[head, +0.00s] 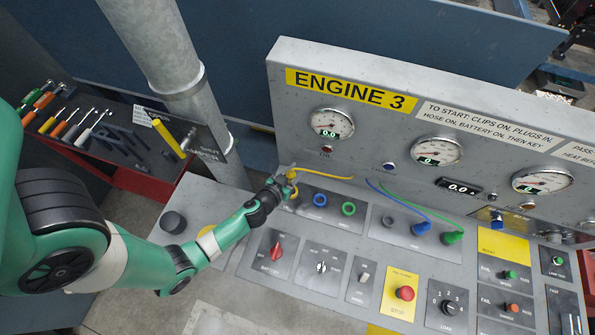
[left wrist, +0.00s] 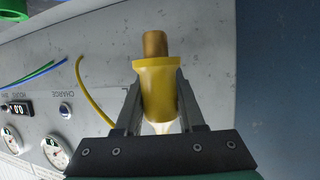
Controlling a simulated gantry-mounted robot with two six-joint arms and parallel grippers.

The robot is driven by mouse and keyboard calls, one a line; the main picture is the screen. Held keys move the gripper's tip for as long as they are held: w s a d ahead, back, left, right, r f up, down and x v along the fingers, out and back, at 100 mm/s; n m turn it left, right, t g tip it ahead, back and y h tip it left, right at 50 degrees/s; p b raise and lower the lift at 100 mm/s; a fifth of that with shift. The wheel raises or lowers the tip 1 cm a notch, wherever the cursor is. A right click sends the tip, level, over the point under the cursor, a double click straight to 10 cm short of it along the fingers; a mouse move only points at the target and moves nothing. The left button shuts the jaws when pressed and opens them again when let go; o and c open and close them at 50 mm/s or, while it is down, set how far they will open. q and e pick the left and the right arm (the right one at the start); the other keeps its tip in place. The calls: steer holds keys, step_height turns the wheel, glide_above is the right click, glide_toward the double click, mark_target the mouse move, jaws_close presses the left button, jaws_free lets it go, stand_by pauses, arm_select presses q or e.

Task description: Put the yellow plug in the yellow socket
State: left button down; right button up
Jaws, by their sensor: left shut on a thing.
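My left gripper (head: 280,186) is shut on the yellow plug (head: 291,174), above the left end of the panel's socket row. In the left wrist view, the fingers (left wrist: 158,100) grip the yellow body of the plug (left wrist: 157,88), and its brass tip sticks out clear beyond them. A yellow cable (head: 325,177) runs from the plug to the right. The yellow socket is mostly hidden by the gripper; I cannot make it out clearly. My right gripper is not in view.
A blue socket (head: 320,199) and a green socket (head: 348,208) sit just right of the gripper. A blue plug (head: 421,228) and a green plug (head: 452,237) stand further right with their cables. A red battery switch (head: 277,251) lies below. The gauge panel (head: 390,125) rises behind.

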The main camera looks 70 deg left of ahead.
arm_select(q)
steer(key=shift+f+b, duration=4)
steer(key=shift+f, duration=0.25)
steer(key=shift+c, duration=2.2)
jaws_free()
steer(key=b+v, duration=0.1)
steer(key=v, duration=1)
steer(key=shift+d, duration=0.1)
steer(key=shift+s+d+r, duration=0.1)
steer(key=shift+s+r, duration=0.1)
